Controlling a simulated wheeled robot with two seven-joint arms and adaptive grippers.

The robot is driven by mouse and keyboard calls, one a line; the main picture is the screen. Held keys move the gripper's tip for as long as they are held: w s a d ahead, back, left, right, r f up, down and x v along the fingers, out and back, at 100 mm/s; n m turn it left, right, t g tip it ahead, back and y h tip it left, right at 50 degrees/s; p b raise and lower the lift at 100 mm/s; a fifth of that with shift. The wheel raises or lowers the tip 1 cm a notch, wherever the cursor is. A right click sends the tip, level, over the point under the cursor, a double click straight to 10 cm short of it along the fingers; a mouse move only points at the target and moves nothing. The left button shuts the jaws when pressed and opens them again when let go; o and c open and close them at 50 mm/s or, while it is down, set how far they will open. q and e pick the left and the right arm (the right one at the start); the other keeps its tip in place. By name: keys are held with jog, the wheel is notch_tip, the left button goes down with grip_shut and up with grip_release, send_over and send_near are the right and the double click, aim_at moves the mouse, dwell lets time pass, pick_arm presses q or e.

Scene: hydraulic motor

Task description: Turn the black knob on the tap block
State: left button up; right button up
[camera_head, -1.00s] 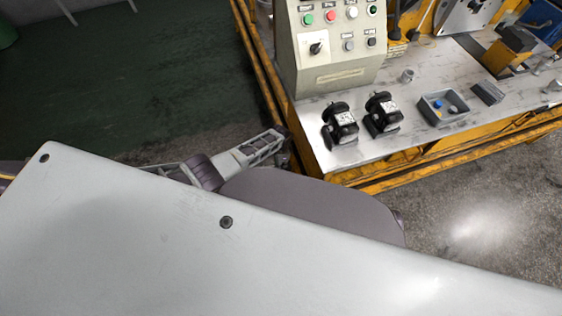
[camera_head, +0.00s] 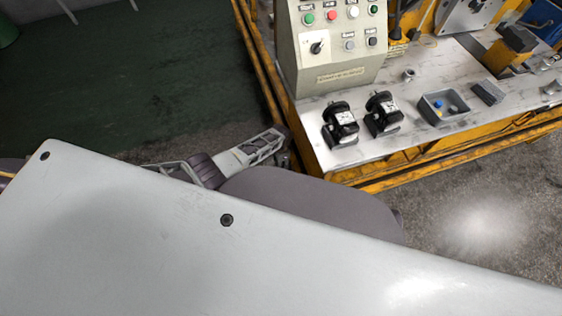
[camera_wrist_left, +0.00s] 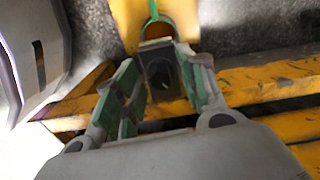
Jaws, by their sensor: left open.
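A black rotary knob (camera_head: 316,48) sits on the front of the light grey control box in the head view. In the left wrist view my left gripper (camera_wrist_left: 157,72) is open, with green-padded fingers spread apart and nothing held. A dark part (camera_wrist_left: 161,76) at a yellow bracket (camera_wrist_left: 148,22) shows between and beyond the fingers; I cannot tell what it is or whether it touches them. My right gripper is not in view.
The control box (camera_head: 335,77) with several coloured buttons stands on the yellow-framed bench (camera_head: 330,163). Two black motors (camera_head: 341,122) (camera_head: 384,114), a grey tray (camera_head: 430,112) and a grey block (camera_head: 487,92) rest on its top. Open floor (camera_head: 150,75) lies left of the bench.

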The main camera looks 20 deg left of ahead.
pick_arm(q)
jog(key=shift+r, duration=0.2)
jog(key=shift+r, duration=0.75)
notch_tip(320, 180, up, 10)
dwell(0.9)
jog(key=shift+s+d, duration=0.1)
dwell(0.6)
